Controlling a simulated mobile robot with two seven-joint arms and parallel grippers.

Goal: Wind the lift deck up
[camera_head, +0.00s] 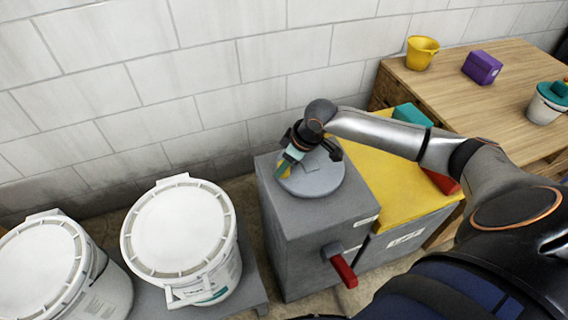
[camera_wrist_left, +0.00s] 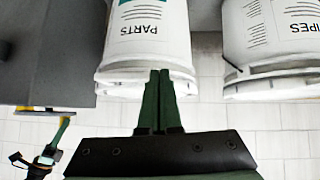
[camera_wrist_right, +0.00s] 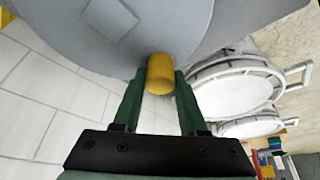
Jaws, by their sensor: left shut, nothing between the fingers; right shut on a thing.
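A round grey wheel (camera_head: 318,178) lies flat on top of a grey cabinet (camera_head: 315,225). A short yellow knob (camera_wrist_right: 160,74) stands out from the wheel near its rim. My right gripper (camera_head: 284,167) is shut on this knob; its fingers show on both sides of it in the right wrist view (camera_wrist_right: 160,85). The yellow lift deck (camera_head: 390,185) is to the right of the wheel, beside the cabinet. My left gripper (camera_wrist_left: 158,98) is shut and empty, in front of a white bucket marked PARTS (camera_wrist_left: 148,45). It does not show in the head view.
A red-gripped lever (camera_head: 345,271) sticks out of the cabinet's front. A teal block (camera_head: 411,114) and a red item (camera_head: 441,181) are at the deck, partly behind my right arm. White lidded buckets (camera_head: 180,230) stand at left. A wooden table (camera_head: 445,85) stands behind right.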

